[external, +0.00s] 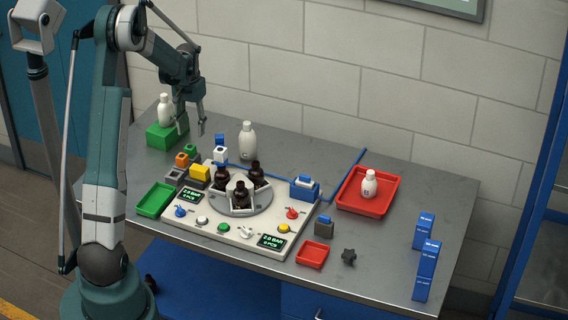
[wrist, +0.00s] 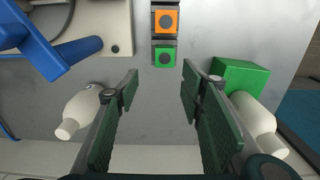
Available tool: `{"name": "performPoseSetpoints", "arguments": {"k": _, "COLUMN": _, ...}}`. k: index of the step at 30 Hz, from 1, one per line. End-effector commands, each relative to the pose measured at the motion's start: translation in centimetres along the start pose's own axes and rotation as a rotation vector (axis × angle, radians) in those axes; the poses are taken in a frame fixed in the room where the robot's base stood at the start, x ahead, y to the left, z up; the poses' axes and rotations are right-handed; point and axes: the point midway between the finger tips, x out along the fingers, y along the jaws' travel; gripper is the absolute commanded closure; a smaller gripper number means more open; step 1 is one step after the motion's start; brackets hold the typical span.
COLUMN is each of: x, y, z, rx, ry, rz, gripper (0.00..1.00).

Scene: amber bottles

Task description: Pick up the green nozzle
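The green nozzle (wrist: 165,56) shows in the wrist view as a small green square with a dark round centre, in a grey holder. It lies just ahead of the gap between my fingertips. In the external view the small green piece (external: 192,150) sits behind an orange one, left of the machine panel. My gripper (wrist: 160,80) is open and empty, its green pads spread wide. In the external view my gripper (external: 190,119) hangs above the table, up and behind the green nozzle, apart from it.
The orange nozzle (wrist: 165,21) sits close beside the green one. A white bottle on a green block (external: 162,137) stands left of my gripper, and another white bottle (external: 247,141) stands to the right. The panel (external: 262,242) carries brown bottles on a disc.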

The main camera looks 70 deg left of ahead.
Motion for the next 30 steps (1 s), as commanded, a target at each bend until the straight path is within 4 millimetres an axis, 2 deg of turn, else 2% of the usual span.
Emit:
{"name": "performPoseSetpoints", "arguments": {"k": 4, "x": 0.7, "y": -0.8, "z": 0.0, "rx": -0.006, "ry": -0.007, "rz": 0.002, "gripper": 0.61}}
{"name": "performPoseSetpoints", "arguments": {"k": 14, "x": 0.7, "y": -0.8, "z": 0.0, "rx": -0.007, "ry": -0.007, "rz": 0.002, "gripper": 0.61}}
{"name": "performPoseSetpoints", "arguments": {"k": 24, "x": 3.0, "y": -0.8, "z": 0.0, "rx": -0.007, "ry": -0.007, "rz": 0.002, "gripper": 0.61}}
{"name": "performPoseSetpoints", "arguments": {"k": 30, "x": 3.3, "y": -0.8, "z": 0.1, "rx": -0.007, "ry": -0.007, "rz": 0.002, "gripper": 0.61}}
